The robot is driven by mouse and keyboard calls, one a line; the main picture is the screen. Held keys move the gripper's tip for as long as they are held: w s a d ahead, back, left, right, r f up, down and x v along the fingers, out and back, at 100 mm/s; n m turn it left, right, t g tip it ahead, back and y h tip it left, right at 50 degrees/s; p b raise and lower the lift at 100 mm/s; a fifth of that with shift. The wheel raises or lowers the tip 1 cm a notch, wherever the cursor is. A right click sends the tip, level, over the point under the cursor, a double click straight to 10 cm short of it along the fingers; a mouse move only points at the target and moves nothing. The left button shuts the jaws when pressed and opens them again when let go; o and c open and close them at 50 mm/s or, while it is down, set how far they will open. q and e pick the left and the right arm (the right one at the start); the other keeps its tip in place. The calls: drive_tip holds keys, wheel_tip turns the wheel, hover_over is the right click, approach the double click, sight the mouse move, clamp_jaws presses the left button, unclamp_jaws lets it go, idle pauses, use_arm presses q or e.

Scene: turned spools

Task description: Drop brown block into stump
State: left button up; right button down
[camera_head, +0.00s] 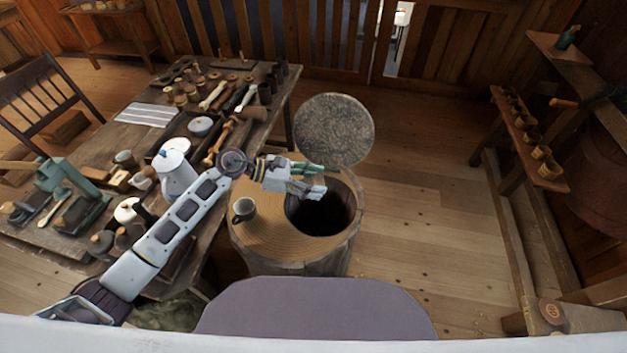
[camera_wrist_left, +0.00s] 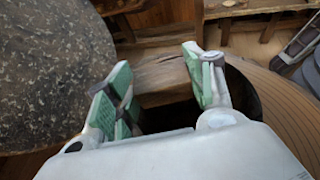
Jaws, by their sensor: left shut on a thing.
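The stump (camera_head: 265,232) is a round, ringed wooden block with a dark round hole (camera_head: 325,218) in its top, right of the table. My left gripper (camera_head: 318,180) is over the far part of this hole. In the left wrist view, its green-padded fingers (camera_wrist_left: 165,90) are shut on the brown block (camera_wrist_left: 163,78), a wood-grained piece held between them. The dark hole shows behind and below the fingers there. In the head view the block is mostly hidden by the fingers. My right gripper is not in view.
A grey speckled round slab (camera_head: 335,130) is just beyond the stump, close to my left gripper. A dark mug (camera_head: 244,209) stands on the stump's left part. The table (camera_head: 90,150) at left is crowded with spools, tools and a white pot (camera_head: 177,178). Floor at right is clear.

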use_arm(q)
drive_tip(key=shift+f, duration=0.1)
